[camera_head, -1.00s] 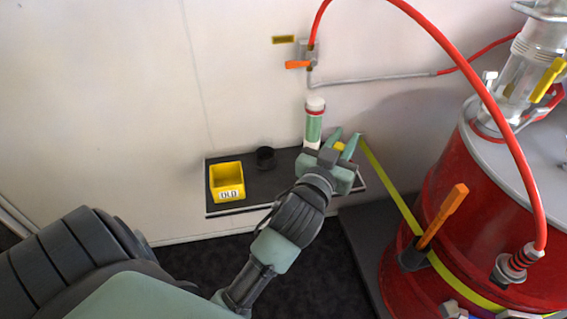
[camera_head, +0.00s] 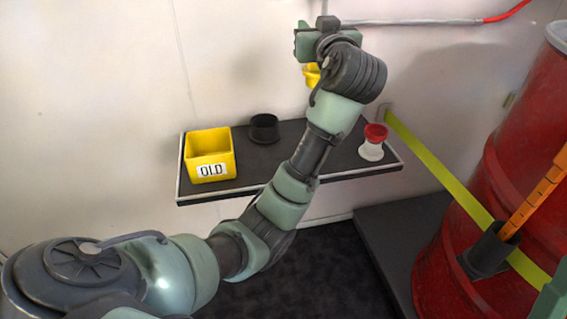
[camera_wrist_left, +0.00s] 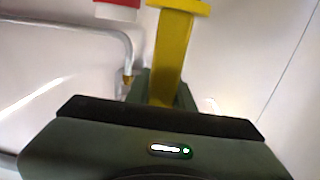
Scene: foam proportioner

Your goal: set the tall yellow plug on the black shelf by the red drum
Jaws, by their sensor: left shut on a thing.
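My left gripper (camera_head: 308,42) is high above the back of the black shelf (camera_head: 270,168) in the head view. It is shut on the tall yellow plug (camera_wrist_left: 172,55), whose shaft stands out from between the fingers in the left wrist view and ends in a wide flange. In the head view only a little of the plug (camera_head: 312,76) shows, below the gripper and beside my wrist. The plug is clear of the shelf top. The red drum (camera_head: 485,190) stands to the right of the shelf.
On the shelf are a yellow bin (camera_head: 208,147) marked OLD, a black cup (camera_head: 264,128) and a red-topped white piece (camera_head: 372,144). My forearm hides the shelf's middle. A yellow-green strap (camera_head: 440,170) runs from the wall to the drum. A grey pipe (camera_head: 410,22) crosses the wall.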

